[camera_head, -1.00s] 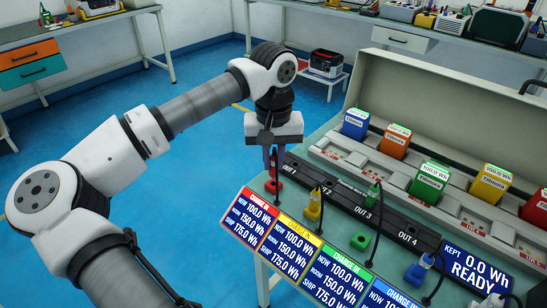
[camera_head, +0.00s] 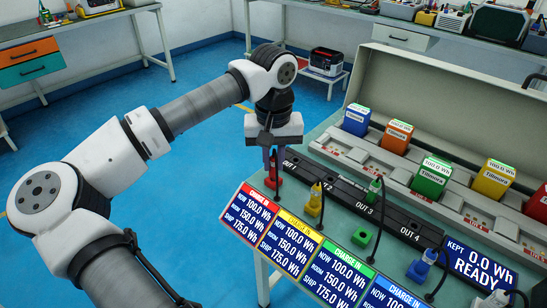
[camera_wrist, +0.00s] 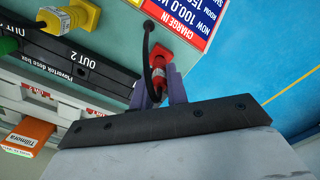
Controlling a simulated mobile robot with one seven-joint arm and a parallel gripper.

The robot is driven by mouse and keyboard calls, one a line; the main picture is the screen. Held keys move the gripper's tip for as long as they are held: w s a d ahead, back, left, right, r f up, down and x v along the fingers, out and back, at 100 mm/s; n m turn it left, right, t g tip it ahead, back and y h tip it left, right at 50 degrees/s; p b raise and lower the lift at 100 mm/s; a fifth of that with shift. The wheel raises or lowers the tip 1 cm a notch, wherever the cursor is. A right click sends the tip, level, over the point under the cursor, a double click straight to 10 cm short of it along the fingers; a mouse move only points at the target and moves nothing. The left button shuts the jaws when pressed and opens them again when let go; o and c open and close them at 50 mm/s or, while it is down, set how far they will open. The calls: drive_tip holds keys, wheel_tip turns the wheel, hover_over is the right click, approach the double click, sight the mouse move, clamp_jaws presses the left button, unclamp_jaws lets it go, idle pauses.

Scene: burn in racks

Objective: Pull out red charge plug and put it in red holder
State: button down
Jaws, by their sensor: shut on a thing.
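My gripper (camera_head: 271,158) points down at the near left end of the black dose box (camera_head: 345,200). It is shut on the red charge plug (camera_head: 274,166). In the wrist view the red plug (camera_wrist: 159,62) sits between the fingertips (camera_wrist: 160,92), with a black cable looping beside it. The red holder (camera_head: 272,183) is directly under the plug, beside the red CHARGE IN label (camera_head: 255,218). Plug and holder overlap in view, so I cannot tell whether the plug is seated. The OUT 1 socket is partly hidden by my gripper.
A yellow plug (camera_head: 316,195) stands to the right of the red one. A blue plug (camera_head: 429,257) stands farther right. Coloured batteries (camera_head: 432,176) line the rack behind.

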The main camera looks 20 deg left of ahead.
sight(273, 156)
drive_tip(key=shift+f+b, duration=0.35)
drive_tip(key=shift+f, duration=0.15)
drive_tip(key=c, duration=1.3)
unclamp_jaws()
drive_tip(key=shift+r, duration=0.15)
wheel_tip(273, 156, up, 14)
